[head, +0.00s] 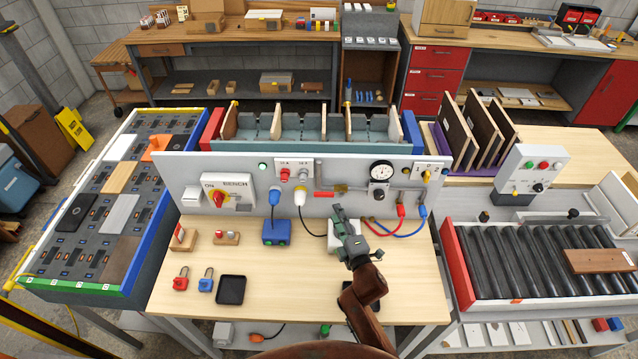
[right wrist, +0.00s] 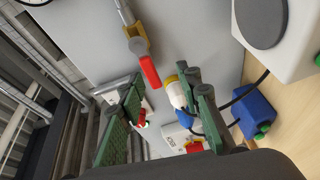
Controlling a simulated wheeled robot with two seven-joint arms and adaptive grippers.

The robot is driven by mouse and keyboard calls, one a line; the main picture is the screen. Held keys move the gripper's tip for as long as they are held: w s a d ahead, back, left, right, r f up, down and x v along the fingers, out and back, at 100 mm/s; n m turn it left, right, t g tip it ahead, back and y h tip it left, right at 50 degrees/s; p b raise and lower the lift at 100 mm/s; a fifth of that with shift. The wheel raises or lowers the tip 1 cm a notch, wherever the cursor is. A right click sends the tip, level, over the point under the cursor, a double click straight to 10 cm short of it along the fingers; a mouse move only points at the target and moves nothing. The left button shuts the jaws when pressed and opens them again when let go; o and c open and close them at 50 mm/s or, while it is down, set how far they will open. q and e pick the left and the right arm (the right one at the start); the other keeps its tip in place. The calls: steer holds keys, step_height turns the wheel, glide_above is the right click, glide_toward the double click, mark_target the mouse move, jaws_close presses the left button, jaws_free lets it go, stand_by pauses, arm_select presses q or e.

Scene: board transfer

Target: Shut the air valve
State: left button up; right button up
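The air valve has a brass body (head: 341,188) and a red lever (head: 323,194), on the grey panel left of the round gauge. The lever lies roughly level, pointing left, in line with the pipe. In the right wrist view the red lever (right wrist: 150,71) and brass body (right wrist: 138,45) show ahead of my fingers, apart from them. My right gripper (head: 343,213) is just below and right of the lever in the head view. In its wrist view the two green fingers (right wrist: 163,92) are spread with nothing between them. My left gripper is not in view.
The pressure gauge (head: 381,170) is right of the valve. A white plug (head: 299,196) and a blue plug (head: 274,197) hang left of it with cables. Red hose (head: 401,210) and blue hose (head: 422,212) lie to the right. A black tray (head: 231,290) is on the bench.

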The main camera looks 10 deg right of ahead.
mark_target(323, 196)
steer(key=shift+n+y, duration=0.5)
steer(key=shift+n, duration=0.3)
steer(key=w+a, duration=0.1)
steer(key=w, duration=0.1)
steer(key=w+r, duration=0.1)
steer(key=w, duration=0.2)
steer(key=w+a, duration=0.1)
steer(key=w, duration=0.2)
steer(key=shift+a+r, duration=0.3)
steer(key=shift+a, duration=0.05)
steer(key=shift+w, duration=0.55)
steer(key=c, duration=0.7)
jaws_close()
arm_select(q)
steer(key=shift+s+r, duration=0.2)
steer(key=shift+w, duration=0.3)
